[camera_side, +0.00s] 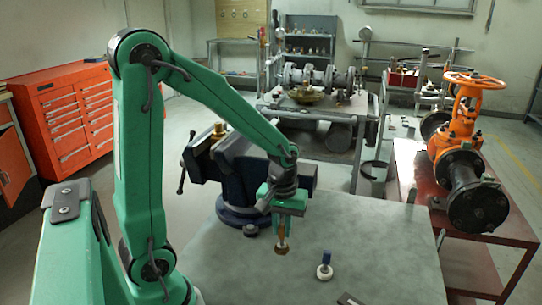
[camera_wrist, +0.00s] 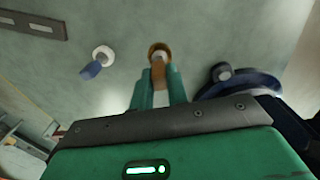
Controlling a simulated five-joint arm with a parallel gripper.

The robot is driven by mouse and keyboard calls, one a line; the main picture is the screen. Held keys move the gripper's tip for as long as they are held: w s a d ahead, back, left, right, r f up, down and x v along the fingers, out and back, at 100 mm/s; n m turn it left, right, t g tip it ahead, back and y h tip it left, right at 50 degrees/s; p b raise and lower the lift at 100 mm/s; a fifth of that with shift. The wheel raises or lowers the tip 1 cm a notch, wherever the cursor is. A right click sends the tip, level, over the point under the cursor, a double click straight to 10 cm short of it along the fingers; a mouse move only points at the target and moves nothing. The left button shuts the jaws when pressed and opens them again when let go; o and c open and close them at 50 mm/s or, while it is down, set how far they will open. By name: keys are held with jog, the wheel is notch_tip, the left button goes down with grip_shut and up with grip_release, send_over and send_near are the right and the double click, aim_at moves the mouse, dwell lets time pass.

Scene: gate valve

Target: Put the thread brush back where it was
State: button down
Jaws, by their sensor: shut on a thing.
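My gripper (camera_side: 283,228) is shut on the thread brush (camera_side: 282,247), a small brown piece with a wider round lower end. It hangs roughly upright, apparently above the grey table top (camera_side: 385,245), in front of the vise. In the wrist view, my gripper (camera_wrist: 158,88) has its green fingers on both sides of the brush (camera_wrist: 159,52), whose tan round end points away from me. The fingers hide part of the brush.
A small piece with a white round base and blue top (camera_side: 324,266) stands on the table to the right. A slotted dark plate (camera_side: 350,299) lies at the front edge. A dark blue vise (camera_side: 240,170) stands behind my gripper. An orange-wheeled gate valve (camera_side: 462,135) sits on a red bench.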

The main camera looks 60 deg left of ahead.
aim_at(281, 237)
jog(key=shift+w+a+f, duration=0.2)
jog(key=shift+a+f, duration=0.1)
jog(key=shift+a, duration=0.1)
jog(key=shift+f, duration=2)
jog(key=shift+f, duration=0.1)
jog(key=c, duration=1.4)
grip_release()
jog(key=shift+o, duration=0.2)
jog(key=shift+s+d+r, duration=0.1)
jog(key=shift+s+r, duration=0.05)
jog(key=shift+r, duration=6)
